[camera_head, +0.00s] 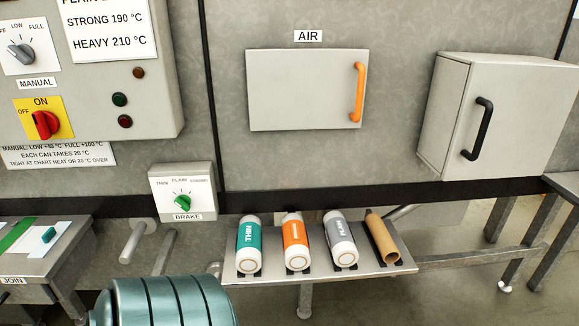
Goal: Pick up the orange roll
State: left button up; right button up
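The orange roll (296,242) has an orange band between white ends. It lies tilted in a dark holder on a small grey shelf (380,270), second from the left. To its left is a teal roll (249,244) marked THIN. To its right are a grey roll (340,238) and a plain brown cardboard tube (382,238). Nothing touches the orange roll apart from its holder. Neither of my grippers shows in the head view.
A teal ribbed cylinder (165,302) stands at the bottom, left of the shelf. A brake box (183,190) is above left. A panel door marked AIR (300,90) with an orange handle (357,92) and a grey cabinet (490,115) are on the wall. Space before the shelf looks clear.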

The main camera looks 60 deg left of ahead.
aim_at(296, 244)
jog(key=k+l+u, duration=0.1)
jog(key=u, duration=3.05)
jog(key=i+j+z, duration=0.15)
jog(key=i, duration=0.25)
jog(key=i+z, duration=0.1)
jog(key=i, duration=0.3)
jog(key=i+j+z, duration=0.15)
jog(key=i, duration=0.25)
jog(key=j, duration=0.1)
